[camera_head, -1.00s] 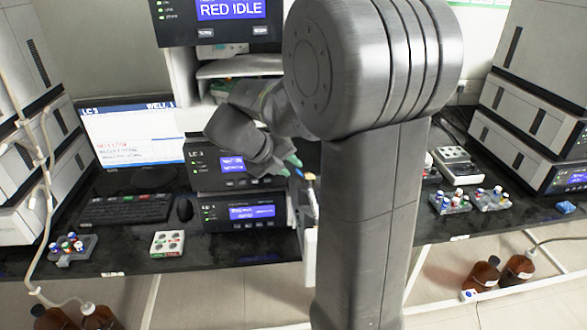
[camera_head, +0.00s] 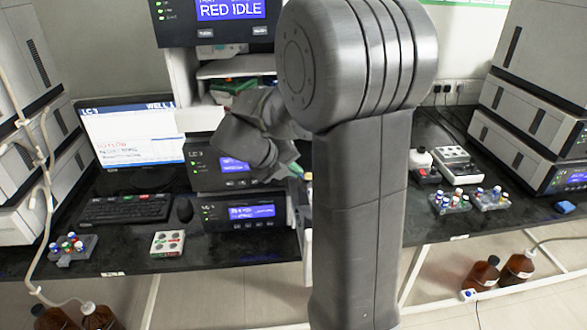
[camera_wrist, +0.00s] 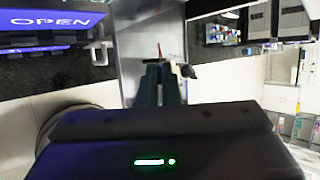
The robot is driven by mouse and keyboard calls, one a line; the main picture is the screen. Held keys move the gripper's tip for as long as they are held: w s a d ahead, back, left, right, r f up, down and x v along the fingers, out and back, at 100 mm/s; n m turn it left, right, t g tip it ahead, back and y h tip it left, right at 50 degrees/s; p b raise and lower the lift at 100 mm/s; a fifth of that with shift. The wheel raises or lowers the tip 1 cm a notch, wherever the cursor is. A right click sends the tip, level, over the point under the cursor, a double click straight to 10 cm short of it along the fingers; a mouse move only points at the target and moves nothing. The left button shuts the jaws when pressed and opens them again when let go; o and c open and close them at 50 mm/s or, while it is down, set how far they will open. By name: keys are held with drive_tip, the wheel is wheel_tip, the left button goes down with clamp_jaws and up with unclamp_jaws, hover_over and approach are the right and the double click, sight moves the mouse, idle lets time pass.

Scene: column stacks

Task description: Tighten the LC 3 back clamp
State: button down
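The LC 3 stack (camera_head: 222,167) stands left of centre in the head view, with lit blue displays. My gripper (camera_head: 296,169) is at its right side, its green fingertips partly hidden behind my arm. In the wrist view my gripper (camera_wrist: 160,75) points at an upright grey panel (camera_wrist: 150,32). A thin reddish piece (camera_wrist: 159,50) shows just beyond the fingertips, and a small dark piece (camera_wrist: 188,71) is at their right. I cannot tell which of these is the back clamp, or whether the fingers touch anything. The finger gap is too dark to judge.
A blue display (camera_wrist: 45,49) reading OPEN and a white loop-shaped handle (camera_wrist: 98,53) are at left in the wrist view. On the bench are a keyboard (camera_head: 125,209), a mouse (camera_head: 184,209) and vial racks (camera_head: 70,249).

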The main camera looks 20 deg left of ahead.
drive_tip(key=shift+s+a+f+t+h, duration=0.1)
drive_tip(key=shift+a+f+t+h, duration=0.1)
drive_tip(key=shift+t+h, duration=0.1)
drive_tip(key=c, duration=1.6)
unclamp_jaws()
drive_tip(key=v, duration=1.4)
drive_tip(key=shift+f, duration=0.1)
